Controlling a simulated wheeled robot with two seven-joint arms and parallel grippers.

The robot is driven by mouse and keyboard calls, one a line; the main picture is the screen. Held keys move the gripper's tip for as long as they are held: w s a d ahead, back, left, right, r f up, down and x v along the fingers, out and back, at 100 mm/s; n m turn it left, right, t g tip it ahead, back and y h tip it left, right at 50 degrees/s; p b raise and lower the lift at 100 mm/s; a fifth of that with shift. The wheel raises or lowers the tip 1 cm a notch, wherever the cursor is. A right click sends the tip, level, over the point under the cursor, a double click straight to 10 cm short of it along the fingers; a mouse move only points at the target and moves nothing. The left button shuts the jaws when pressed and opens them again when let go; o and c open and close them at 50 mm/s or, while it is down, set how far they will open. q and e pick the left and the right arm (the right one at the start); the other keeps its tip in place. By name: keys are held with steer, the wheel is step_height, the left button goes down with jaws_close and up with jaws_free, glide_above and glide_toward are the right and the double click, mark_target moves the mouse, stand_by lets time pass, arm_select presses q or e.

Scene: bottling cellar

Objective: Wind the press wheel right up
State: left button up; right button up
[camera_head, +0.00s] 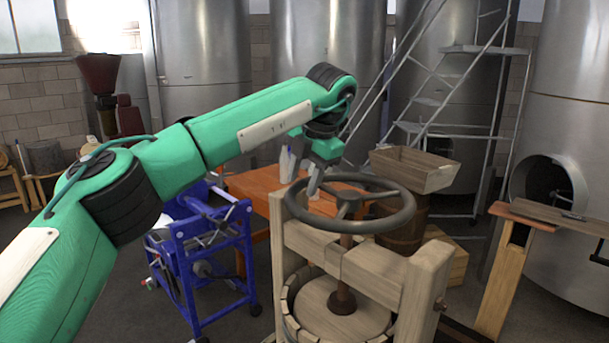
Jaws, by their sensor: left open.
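The press wheel (402,212) is a dark grey ring with spokes, lying level on top of the wooden press. Its screw (343,270) runs down through the pale wooden crossbeam (340,255) to a round wooden plate (335,308) in the slatted basket. My left gripper (314,184) points down at the far left part of the wheel, with its fingertips at or just above the rim. It is open. I cannot tell whether it touches the rim. My right gripper is not in view.
A blue wheeled frame (205,260) and an orange table (258,185) stand behind and left of the press. A wooden box (415,168) sits on a barrel (402,228) behind it. A wooden stand (500,280) is at right. Steel tanks (330,45) and a metal stair (465,90) fill the back.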

arm_select(q)
steer(key=shift+s+d+r, duration=0.1)
steer(key=shift+d+r, duration=0.1)
steer(key=shift+r, duration=0.3)
steer(key=b+v, duration=0.1)
steer(key=v, duration=1.1)
steer(key=shift+r, duration=0.35)
